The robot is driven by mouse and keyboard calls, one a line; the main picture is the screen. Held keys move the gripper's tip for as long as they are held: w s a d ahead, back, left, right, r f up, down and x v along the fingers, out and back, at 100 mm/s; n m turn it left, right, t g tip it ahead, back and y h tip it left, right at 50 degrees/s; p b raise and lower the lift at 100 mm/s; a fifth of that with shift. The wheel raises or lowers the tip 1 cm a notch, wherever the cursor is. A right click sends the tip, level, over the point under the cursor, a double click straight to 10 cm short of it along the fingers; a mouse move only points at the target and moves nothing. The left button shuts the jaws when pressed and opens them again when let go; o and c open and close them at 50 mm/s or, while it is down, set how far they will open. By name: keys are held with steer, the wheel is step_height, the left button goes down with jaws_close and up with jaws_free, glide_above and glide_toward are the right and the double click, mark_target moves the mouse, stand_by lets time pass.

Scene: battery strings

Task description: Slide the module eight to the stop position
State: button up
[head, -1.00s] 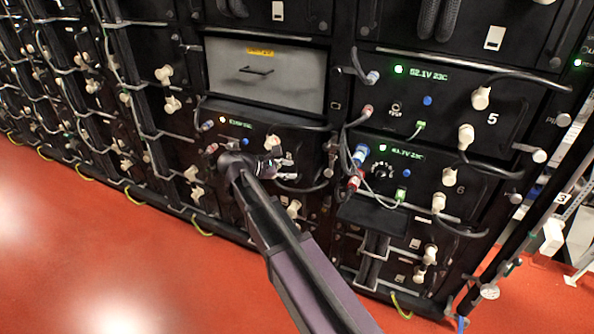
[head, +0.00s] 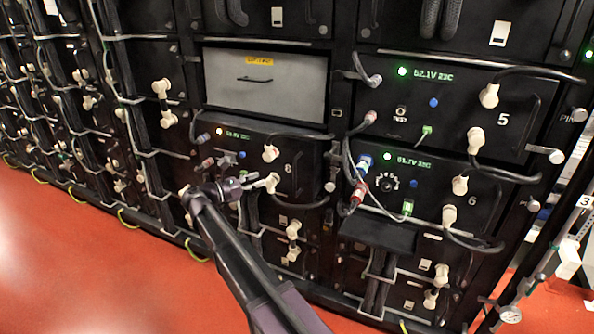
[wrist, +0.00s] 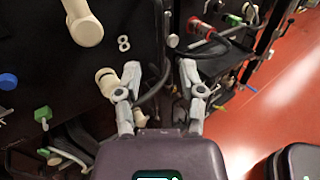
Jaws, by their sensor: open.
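My gripper (head: 252,181) is in front of the module's lower part. In the wrist view my gripper (wrist: 160,76) is open, with nothing clearly held between its fingers. Whether it touches the module is unclear.
Modules 5 (head: 465,97) and 6 (head: 425,178) are to the right, with cables and red and blue connectors (head: 360,190) beside module eight. The grey panel (head: 264,82) is above. White plugs stick out nearby. The red floor (head: 90,260) in front is clear.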

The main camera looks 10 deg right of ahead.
steer(key=shift+d, duration=0.15)
steer(key=x, duration=1.3)
steer(key=shift+w+d, duration=0.15)
steer(key=shift+d, duration=0.1)
steer(key=shift+f, duration=0.1)
jaws_close()
